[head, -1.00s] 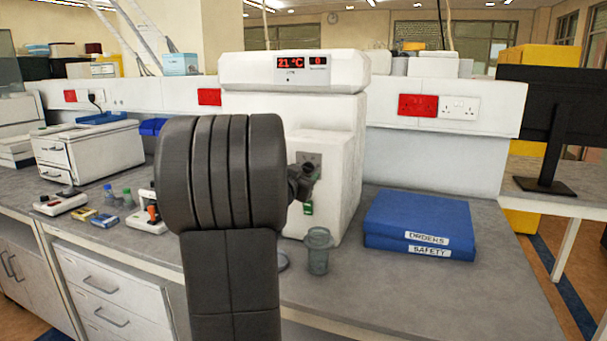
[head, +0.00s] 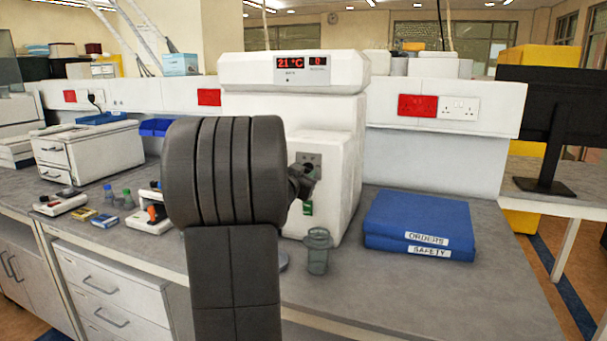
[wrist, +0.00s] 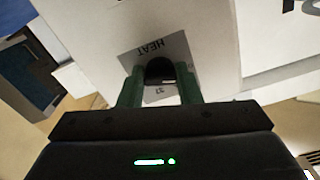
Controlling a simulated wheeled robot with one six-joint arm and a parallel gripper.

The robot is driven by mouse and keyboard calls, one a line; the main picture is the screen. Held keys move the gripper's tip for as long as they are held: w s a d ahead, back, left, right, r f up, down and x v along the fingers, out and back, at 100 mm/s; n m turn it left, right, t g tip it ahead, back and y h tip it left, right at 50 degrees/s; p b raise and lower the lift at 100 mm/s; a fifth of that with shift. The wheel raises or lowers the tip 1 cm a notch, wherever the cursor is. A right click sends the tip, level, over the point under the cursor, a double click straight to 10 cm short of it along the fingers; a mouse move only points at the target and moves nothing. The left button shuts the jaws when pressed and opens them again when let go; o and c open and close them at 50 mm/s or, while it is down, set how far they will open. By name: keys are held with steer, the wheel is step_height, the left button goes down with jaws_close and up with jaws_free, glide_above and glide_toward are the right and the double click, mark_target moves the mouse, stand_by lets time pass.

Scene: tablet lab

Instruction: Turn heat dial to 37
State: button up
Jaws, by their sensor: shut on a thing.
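The white machine (head: 335,150) stands on the bench behind my arm. Its red display (head: 303,63) reads 21 °C and 0. The heat dial (wrist: 160,70) is a dark round knob on a grey plate (wrist: 140,52) marked HEAT; the plate's text appears upside down in the wrist view. My gripper (wrist: 160,86) is shut on the dial, with one green finger on each side of it. In the head view my gripper (head: 304,184) is at the machine's front, partly hidden by my arm. The dial itself cannot be made out there.
A clear beaker (head: 317,250) stands on the bench just below my gripper. Blue binders (head: 420,222) lie to its right. A white rack with tubes (head: 152,218) and small bottles (head: 127,196) are left of my arm. The bench front right is clear.

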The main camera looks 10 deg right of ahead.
steer(key=shift+a+r+m+b, duration=0.1)
steer(key=shift+m+b, duration=0.9)
steer(key=shift+m, duration=3.85)
steer(key=shift+r+m+b, duration=0.1)
steer(key=shift+m+b, duration=0.85)
steer(key=shift+m, duration=3.9)
steer(key=o, duration=1)
steer(key=v, duration=1.3)
steer(key=shift+s+a, duration=0.3)
